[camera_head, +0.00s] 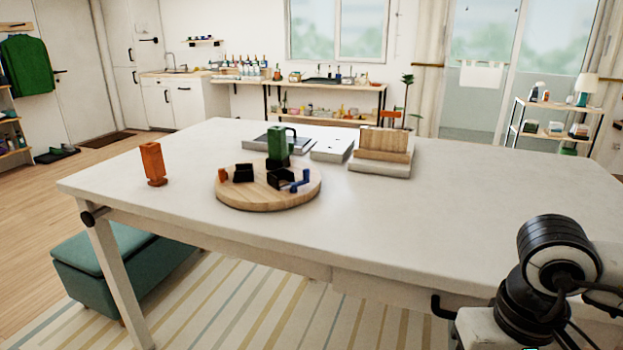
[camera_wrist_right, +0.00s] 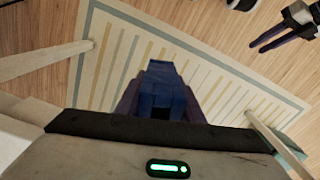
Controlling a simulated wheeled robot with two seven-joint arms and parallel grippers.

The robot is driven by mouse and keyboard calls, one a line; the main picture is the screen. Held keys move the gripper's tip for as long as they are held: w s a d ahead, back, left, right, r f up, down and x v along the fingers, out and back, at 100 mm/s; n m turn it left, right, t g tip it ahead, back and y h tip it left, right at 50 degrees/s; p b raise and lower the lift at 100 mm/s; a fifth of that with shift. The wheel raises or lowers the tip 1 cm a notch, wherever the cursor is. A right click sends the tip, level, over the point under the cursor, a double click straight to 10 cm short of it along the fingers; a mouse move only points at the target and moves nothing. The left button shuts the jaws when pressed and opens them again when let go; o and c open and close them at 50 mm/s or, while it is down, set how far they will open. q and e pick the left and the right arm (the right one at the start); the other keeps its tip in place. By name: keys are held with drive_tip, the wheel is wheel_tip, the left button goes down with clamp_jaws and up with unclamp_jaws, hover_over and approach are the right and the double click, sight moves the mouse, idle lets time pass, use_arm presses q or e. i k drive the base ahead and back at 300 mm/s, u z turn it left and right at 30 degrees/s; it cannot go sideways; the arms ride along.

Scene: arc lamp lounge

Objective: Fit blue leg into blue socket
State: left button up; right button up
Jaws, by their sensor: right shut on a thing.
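The blue leg (camera_wrist_right: 161,85) is between the fingers of my right gripper (camera_wrist_right: 160,98) in the right wrist view, above the striped rug. My right gripper is shut on it; the head view shows only my right arm at the lower right. A round wooden board (camera_head: 268,203) lies on the table. It bears dark blocks and a small blue part (camera_head: 301,181) at its right edge, which looks like the blue socket. My left gripper (camera_wrist_right: 258,48), at the upper right of the right wrist view, has its two fingers apart and looks empty.
A green leg (camera_head: 277,142) stands on the board and an orange leg (camera_head: 153,162) stands on the table (camera_head: 430,225) to its left. The table's right side is clear. A teal bench (camera_head: 120,270) is below.

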sight(253, 185)
drive_tip(key=k, duration=0.6)
drive_tip(key=u, duration=0.9)
drive_tip(key=i, duration=1.35)
drive_tip(key=z, duration=0.3)
